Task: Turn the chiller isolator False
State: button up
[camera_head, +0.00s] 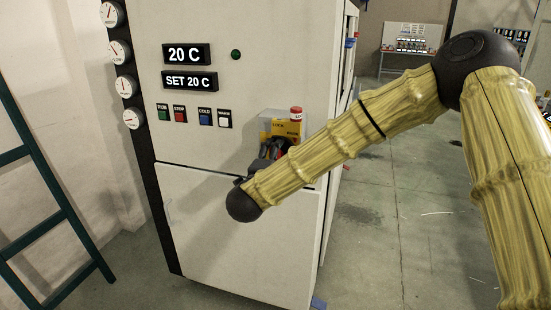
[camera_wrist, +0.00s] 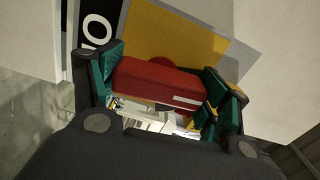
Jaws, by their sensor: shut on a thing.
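The chiller (camera_head: 240,190) is a white cabinet with displays reading "20 C" and "SET 20 C". Its isolator has a yellow plate (camera_head: 284,128) on the front at the right, and a red handle (camera_wrist: 158,82) that shows in the wrist view. My gripper (camera_wrist: 165,92) is shut on the red handle, with one green-padded finger at each end of it. In the wrist view the handle lies nearly across the picture, tilted slightly down to the right. A black label with "O" (camera_wrist: 97,31) shows up left of it. In the head view my arm hides most of the handle.
Several buttons (camera_head: 193,116) sit left of the isolator, and a red-topped item (camera_head: 296,113) is just above its right side. Gauges (camera_head: 122,52) line the chiller's left edge. A green ladder (camera_head: 45,200) leans at the far left. Open floor (camera_head: 390,220) lies to the right.

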jog(key=n+p, duration=0.1)
jog(key=n, duration=0.3)
jog(key=shift+r, duration=0.1)
jog(key=n+p, duration=0.2)
jog(key=n, duration=0.2)
jog(key=shift+n, duration=0.4)
jog(key=n+p, duration=0.1)
jog(key=n, duration=0.2)
jog(key=shift+n, duration=0.3)
jog(key=shift+n+p, duration=1)
jog(key=shift+n, duration=1.1)
jog(key=shift+f, duration=0.2)
jog(key=o, duration=1)
jog(key=shift+s, duration=0.1)
